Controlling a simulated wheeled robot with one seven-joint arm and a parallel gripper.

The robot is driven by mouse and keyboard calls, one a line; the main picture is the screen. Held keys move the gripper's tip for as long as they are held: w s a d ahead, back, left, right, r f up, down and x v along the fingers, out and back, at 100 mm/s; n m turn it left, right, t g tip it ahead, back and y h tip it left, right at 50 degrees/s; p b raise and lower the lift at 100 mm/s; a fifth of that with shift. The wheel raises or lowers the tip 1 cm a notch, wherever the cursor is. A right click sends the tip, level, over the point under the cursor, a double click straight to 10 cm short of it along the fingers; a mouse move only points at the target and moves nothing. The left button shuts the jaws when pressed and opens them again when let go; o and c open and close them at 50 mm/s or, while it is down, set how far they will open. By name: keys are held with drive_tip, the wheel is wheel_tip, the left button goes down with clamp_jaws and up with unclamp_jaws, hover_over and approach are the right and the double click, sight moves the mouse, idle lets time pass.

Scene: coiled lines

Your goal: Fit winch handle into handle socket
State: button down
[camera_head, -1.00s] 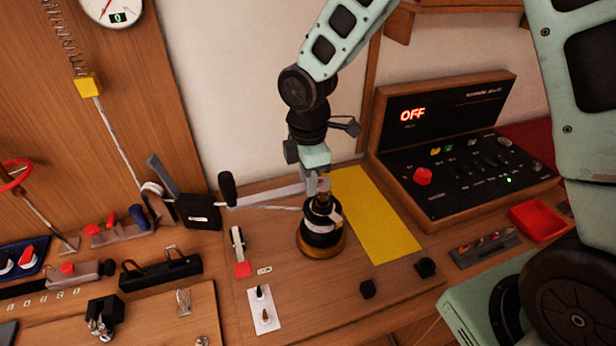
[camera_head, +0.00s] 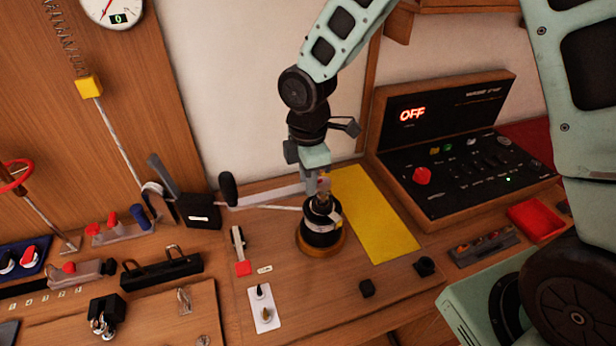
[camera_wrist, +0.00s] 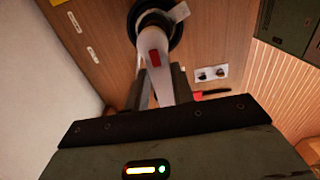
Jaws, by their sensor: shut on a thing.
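The winch handle is a grey metal bar (camera_head: 275,195) with an upright black grip knob (camera_head: 228,188) at its left end. My gripper (camera_head: 313,187) is shut on the bar near its right end, just above the winch. The bar (camera_wrist: 160,75) runs between my fingers (camera_wrist: 160,92) in the wrist view and carries a red mark. The winch (camera_head: 322,222) is a black drum on a brass base with a metal post on top. The handle's end is over the post. I cannot tell whether it sits in the socket, because my fingers and the bar hide it.
A yellow mat (camera_head: 375,215) lies right of the winch. A control box (camera_head: 450,150) reading OFF stands behind it. A black block with a grey lever (camera_head: 200,210) is close to the handle knob. A white line runs from it to the winch. A white switch plate (camera_head: 264,308) is in front.

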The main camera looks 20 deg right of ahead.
drive_tip(key=shift+f, duration=0.15)
drive_tip(key=shift+f+b, duration=0.9)
drive_tip(key=shift+f, duration=0.2)
drive_tip(key=shift+f, duration=0.1)
drive_tip(key=c, duration=0.8)
unclamp_jaws()
wheel_tip(320, 180, up, 5)
drive_tip(key=p, duration=0.4)
drive_tip(key=shift+p, duration=0.35)
